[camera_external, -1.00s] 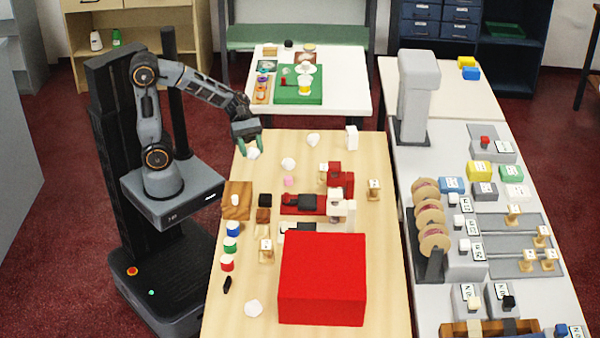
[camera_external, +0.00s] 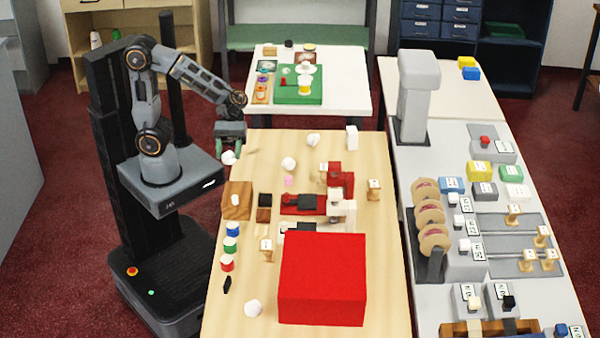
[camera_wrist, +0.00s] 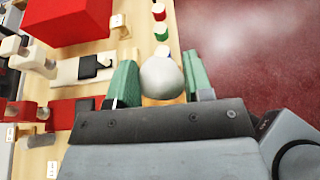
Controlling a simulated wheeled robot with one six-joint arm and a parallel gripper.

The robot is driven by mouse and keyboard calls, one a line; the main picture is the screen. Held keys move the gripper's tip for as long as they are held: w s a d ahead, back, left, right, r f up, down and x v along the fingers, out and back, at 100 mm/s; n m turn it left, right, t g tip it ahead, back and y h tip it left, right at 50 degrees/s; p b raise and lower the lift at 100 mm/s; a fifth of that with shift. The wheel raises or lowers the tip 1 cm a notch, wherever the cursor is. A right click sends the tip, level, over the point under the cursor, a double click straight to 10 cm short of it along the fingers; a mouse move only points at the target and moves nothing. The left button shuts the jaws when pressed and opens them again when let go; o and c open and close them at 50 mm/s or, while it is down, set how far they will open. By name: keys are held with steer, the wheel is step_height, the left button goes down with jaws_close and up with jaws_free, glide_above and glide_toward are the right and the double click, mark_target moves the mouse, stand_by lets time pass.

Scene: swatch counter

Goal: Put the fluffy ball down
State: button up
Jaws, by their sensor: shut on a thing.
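My gripper (camera_external: 229,155) is shut on the fluffy ball (camera_external: 229,158), a round whitish ball. In the external view it is at the far left edge of the wooden table (camera_external: 270,222). In the wrist view the ball (camera_wrist: 161,77) sits between the two green fingers of my gripper (camera_wrist: 160,80). The ball seems to be above the table level, but its exact height is hard to tell.
Other white lumps (camera_external: 289,163) lie on the table to the right. A wooden block (camera_external: 238,213), coloured cylinders (camera_external: 231,245), a red-and-white machine (camera_external: 335,180) and a big red box (camera_external: 322,280) stand nearer. Dark red floor lies left of the table.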

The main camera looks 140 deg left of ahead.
steer(key=w+d+r+p, duration=0.25)
steer(key=w+d, duration=0.25)
steer(key=w, duration=0.4)
steer(key=w+d+r+p, duration=0.1)
steer(key=w+d+r, duration=0.2)
steer(key=w+d, duration=0.45)
steer(key=w+a+r+n+t+y, duration=0.3)
steer(key=w+a+n+y, duration=0.15)
steer(key=w, duration=0.35)
steer(key=p, duration=0.3)
glide_above(300, 254)
steer(key=f, duration=0.9)
steer(key=shift+s, duration=0.3)
steer(key=shift+w+f, duration=0.25)
steer(key=shift+f, duration=0.05)
steer(key=shift+w+f, duration=0.15)
steer(key=shift+f, duration=1.55)
steer(key=shift+f, duration=0.2)
steer(key=o, duration=1)
steer(key=shift+c, duration=0.2)
